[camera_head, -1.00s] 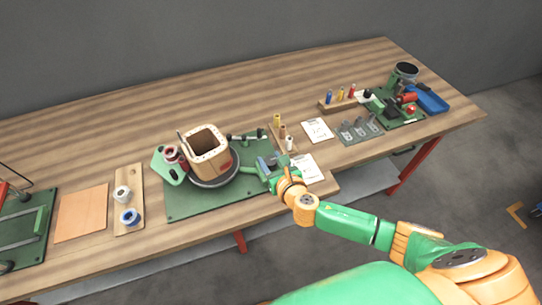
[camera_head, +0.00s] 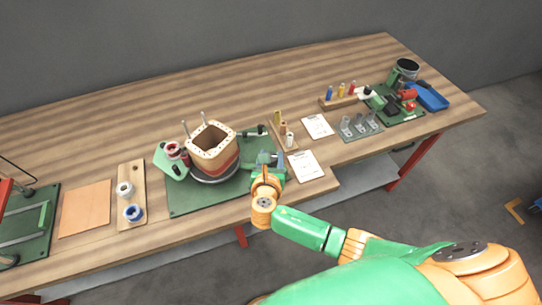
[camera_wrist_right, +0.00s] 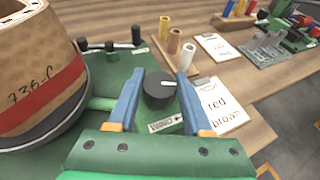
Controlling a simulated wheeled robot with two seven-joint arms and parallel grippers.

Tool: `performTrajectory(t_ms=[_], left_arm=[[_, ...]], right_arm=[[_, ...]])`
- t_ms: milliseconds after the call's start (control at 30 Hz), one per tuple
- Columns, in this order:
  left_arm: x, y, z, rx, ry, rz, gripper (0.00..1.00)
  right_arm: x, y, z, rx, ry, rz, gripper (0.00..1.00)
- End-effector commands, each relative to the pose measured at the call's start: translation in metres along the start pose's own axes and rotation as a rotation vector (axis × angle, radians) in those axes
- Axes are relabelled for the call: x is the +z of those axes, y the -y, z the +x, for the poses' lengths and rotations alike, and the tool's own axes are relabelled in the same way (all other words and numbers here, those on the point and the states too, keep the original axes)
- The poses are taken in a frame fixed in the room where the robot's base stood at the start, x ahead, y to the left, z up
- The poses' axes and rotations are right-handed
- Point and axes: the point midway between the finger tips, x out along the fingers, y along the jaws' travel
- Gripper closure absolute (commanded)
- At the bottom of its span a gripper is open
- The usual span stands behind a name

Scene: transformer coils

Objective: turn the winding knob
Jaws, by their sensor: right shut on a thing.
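The winding knob (camera_wrist_right: 160,90) is a round black knob with a white pointer line, in the right wrist view. It stands on the green winding machine, beside a small white printed label (camera_wrist_right: 166,122). My right gripper (camera_wrist_right: 158,88) has a blue finger on either side of the knob and is shut on it. In the head view, my right gripper (camera_head: 267,164) is at the machine's front right and hides the knob. The coil form (camera_head: 211,148), a tan box with a red band, sits on a dark round plate to the left. My left gripper is out of view.
A small wooden rack of colored tubes (camera_head: 281,130) and a note card reading "red brown" (camera_head: 306,165) lie close right of my gripper. A wooden spool board (camera_head: 131,190) and a copper-colored sheet (camera_head: 86,207) are left. The back of the table is clear.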

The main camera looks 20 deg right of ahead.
Motion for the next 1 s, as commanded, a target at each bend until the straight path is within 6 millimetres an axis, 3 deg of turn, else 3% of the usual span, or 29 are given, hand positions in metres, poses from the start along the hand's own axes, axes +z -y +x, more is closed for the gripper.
performTrajectory(t_ms=[300, 333, 400, 433, 733, 1000], left_arm=[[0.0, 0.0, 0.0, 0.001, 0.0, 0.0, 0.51], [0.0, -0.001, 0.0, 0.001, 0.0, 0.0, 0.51], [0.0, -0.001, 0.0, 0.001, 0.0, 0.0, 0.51], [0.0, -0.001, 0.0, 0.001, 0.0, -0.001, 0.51], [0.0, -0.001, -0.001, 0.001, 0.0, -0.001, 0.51], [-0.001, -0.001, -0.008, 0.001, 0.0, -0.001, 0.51]], right_arm=[[0.001, 0.0, 0.0, 0.0, 0.002, 0.001, 1.0], [0.001, 0.0, 0.0, 0.0, 0.002, 0.001, 0.42], [0.001, 0.0, 0.0, 0.0, 0.001, 0.0, 0.23], [0.001, 0.0, 0.0, 0.0, 0.001, 0.0, 0.2], [0.0, 0.0, -0.004, 0.001, 0.0, -0.001, 0.2], [0.0, -0.001, -0.057, 0.003, -0.001, 0.001, 0.2]])
